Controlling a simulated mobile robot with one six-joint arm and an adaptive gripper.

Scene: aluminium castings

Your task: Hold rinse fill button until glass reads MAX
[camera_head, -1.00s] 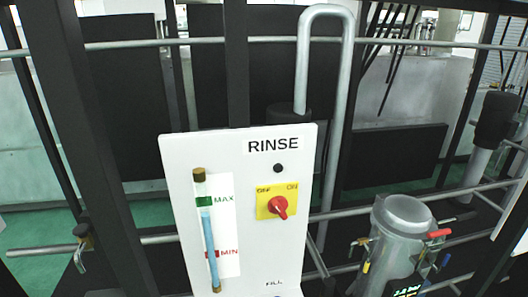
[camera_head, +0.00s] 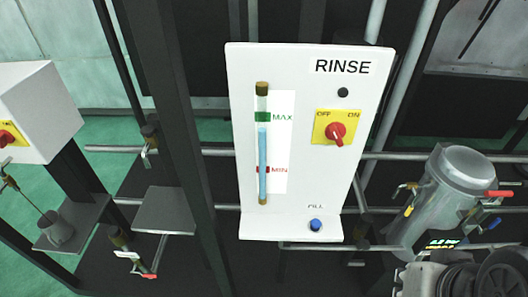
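The white RINSE panel (camera_head: 240,80) stands upright in the middle of the view. Its sight glass (camera_head: 262,150) holds a blue column whose top lies just below the green MAX mark (camera_head: 263,117) and well above the red MIN mark (camera_head: 263,170). The blue fill button (camera_head: 315,225) sits on the ledge at the panel's foot, under the partly hidden FILL lettering. Nothing touches the button. My gripper's fingers are not seen; only a grey and black part that looks like my arm shows at the bottom right corner.
A red rotary switch (camera_head: 336,133) on a yellow OFF/ON plate and a dark lamp (camera_head: 342,92) are on the panel. A grey metal canister (camera_head: 450,195) with red and blue levers stands at right. Another white box (camera_head: 40,110) and small shelves are at left.

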